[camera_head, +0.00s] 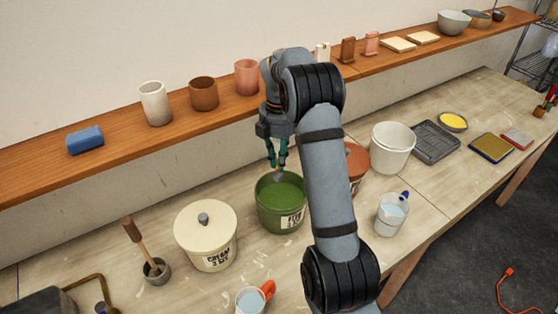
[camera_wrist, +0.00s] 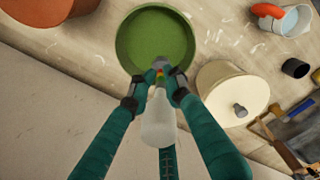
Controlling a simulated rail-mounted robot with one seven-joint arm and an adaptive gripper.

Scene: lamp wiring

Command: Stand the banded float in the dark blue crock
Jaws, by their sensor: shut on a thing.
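My gripper (camera_head: 277,162) is above the green crock (camera_head: 268,214), with its fingers pointing down. In the wrist view my gripper (camera_wrist: 159,84) is shut on the banded float (camera_wrist: 158,122). The float has a pale, translucent body and red, yellow and green bands near the fingertips. Its far end overlaps the near rim of the green crock (camera_wrist: 121,48) in the wrist view; I cannot tell whether they touch. In the head view only a small pale bit of the float (camera_head: 278,177) shows below the fingers. I see no dark blue crock in either view.
A lidded cream crock (camera_head: 207,238) stands left of the green one. A terracotta crock (camera_head: 356,160) is partly hidden behind my arm, with a white bucket (camera_head: 392,148) beyond. A jug with an orange handle (camera_head: 251,299) stands in front. A wooden shelf (camera_head: 115,125) runs behind.

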